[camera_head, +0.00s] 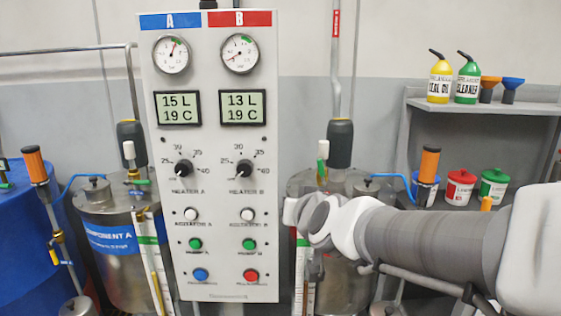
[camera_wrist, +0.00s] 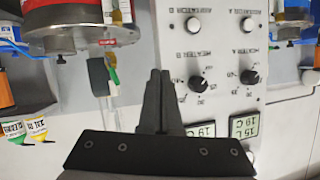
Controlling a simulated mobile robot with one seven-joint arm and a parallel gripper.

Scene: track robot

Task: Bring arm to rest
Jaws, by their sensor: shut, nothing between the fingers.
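My arm reaches in from the right in the head view, over the tank at the right of the control panel (camera_head: 210,145). My gripper (camera_wrist: 159,75) shows in the wrist view, its two dark fingers together and empty. In that view the panel appears upside down, and the fingertips lie over its left edge, near the heater knobs. I cannot tell the gap between fingertips and panel. In the head view the fingers are not clearly seen behind my wrist links.
A silver tank (camera_head: 110,265) labelled Component A stands left of the panel, beside a blue drum (camera_head: 40,235). Another tank (camera_head: 345,285) is partly hidden behind my arm. Grey shelves (camera_head: 500,105) at the right hold bottles, funnels and cans. Pipes run along the wall.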

